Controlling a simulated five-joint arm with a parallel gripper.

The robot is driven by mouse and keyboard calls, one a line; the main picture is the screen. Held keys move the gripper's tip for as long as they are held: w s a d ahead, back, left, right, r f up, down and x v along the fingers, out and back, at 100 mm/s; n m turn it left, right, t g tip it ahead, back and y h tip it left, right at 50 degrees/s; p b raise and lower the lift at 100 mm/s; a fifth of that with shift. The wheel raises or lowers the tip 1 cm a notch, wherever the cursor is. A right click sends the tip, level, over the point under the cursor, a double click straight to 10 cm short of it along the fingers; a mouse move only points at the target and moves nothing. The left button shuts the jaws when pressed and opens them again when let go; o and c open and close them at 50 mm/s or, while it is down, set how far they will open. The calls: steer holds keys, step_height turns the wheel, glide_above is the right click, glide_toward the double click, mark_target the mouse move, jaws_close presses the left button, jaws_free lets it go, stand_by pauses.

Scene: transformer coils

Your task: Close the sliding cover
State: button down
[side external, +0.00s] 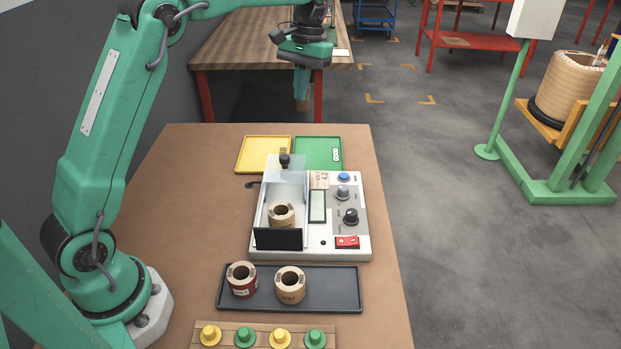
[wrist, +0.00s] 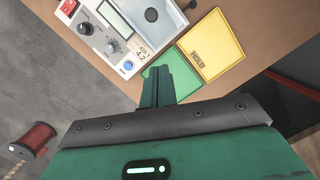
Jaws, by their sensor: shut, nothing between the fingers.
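The tester (side external: 320,252) stands on the brown table with a coil (side external: 281,217) in its open-topped bay. The clear sliding cover (side external: 291,173) sits at the far end of the bay, so the coil's end shows uncovered. Its black knob (side external: 285,161) stands up at the far edge; a black knob also shows in the wrist view (wrist: 151,15). My gripper (side external: 302,103) is shut and empty, high beyond the far side of the tester, apart from the cover. In the wrist view its closed fingers (wrist: 157,78) point toward the green tray.
A yellow tray (side external: 250,154) and a green tray (side external: 333,143) lie behind the tester. A dark tray (side external: 335,290) with two coils is in front, near a wooden strip (side external: 262,333) of yellow and green pegs.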

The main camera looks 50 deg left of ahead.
steer(key=shift+w+a+f+g, duration=0.2)
steer(key=shift+w+f, duration=0.2)
steer(key=shift+f, duration=0.15)
steer(key=shift+w+a+f+g, duration=0.2)
steer(key=shift+w+f, duration=0.2)
steer(key=shift+f, duration=0.15)
steer(key=shift+f, duration=0.2)
glide_above(292, 160)
steer(key=shift+w+f+x, duration=0.1)
steer(key=shift+w+x, duration=0.25)
steer(key=shift+x, duration=1.2)
steer(key=shift+w+f+x, duration=0.1)
steer(key=shift+w+x, duration=0.3)
steer(key=shift+x, duration=1.1)
steer(key=shift+w+f+x, duration=0.1)
steer(key=shift+w+x, duration=0.25)
steer(key=shift+x, duration=1.2)
steer(key=shift+a, duration=0.15)
steer(key=s+d, duration=0.6)
steer(key=shift+s+d, duration=0.25)
steer(key=shift+d, duration=0.05)
steer(key=shift+w, duration=0.15)
